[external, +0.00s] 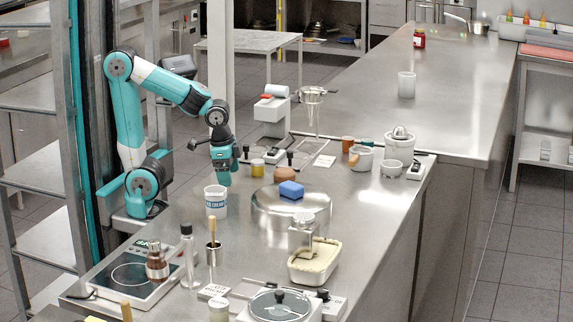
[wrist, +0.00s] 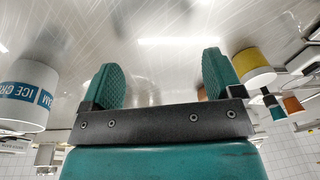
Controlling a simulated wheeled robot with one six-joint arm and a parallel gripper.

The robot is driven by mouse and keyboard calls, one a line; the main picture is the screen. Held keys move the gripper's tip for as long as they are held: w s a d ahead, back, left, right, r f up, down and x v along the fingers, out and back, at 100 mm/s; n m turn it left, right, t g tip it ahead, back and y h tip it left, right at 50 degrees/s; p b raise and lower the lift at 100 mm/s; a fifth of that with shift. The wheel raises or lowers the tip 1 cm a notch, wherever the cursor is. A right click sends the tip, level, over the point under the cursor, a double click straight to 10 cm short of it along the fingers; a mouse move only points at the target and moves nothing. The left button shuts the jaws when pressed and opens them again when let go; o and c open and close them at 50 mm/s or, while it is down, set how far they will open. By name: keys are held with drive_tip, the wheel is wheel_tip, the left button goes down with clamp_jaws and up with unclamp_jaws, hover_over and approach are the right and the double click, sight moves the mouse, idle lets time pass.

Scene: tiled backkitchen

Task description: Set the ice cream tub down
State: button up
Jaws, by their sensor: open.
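The ice cream tub (external: 215,201) is white with a blue lettered band. It stands upright on the steel counter in the external view, just on the near side of my gripper. My gripper (external: 222,180) points down, with its fingers open and nothing between them. In the wrist view the tub (wrist: 29,95) shows upside down at the left edge, apart from the green fingers of my gripper (wrist: 158,82).
A yellow-topped jar (external: 257,167) and a brown object (external: 285,174) stand to the right of my gripper. A round steel stand (external: 290,215) carries a blue block (external: 291,190). A hot plate (external: 130,275) lies at the near left. Bare counter lies around the tub.

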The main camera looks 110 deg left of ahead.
drive_tip(key=s+a+n+y, duration=0.1)
drive_tip(key=s+a+n, duration=0.1)
drive_tip(key=s, duration=0.1)
drive_tip(key=s+a+n+g+y, duration=0.1)
drive_tip(key=s+a+n+y, duration=0.1)
drive_tip(key=a, duration=0.1)
drive_tip(key=shift+s+a+f+n, duration=0.1)
drive_tip(key=shift+s+f+n, duration=0.1)
drive_tip(key=shift+s+n, duration=0.2)
wheel_tip(320, 180, up, 14)
drive_tip(key=p, duration=1.4)
drive_tip(key=shift+r, duration=0.2)
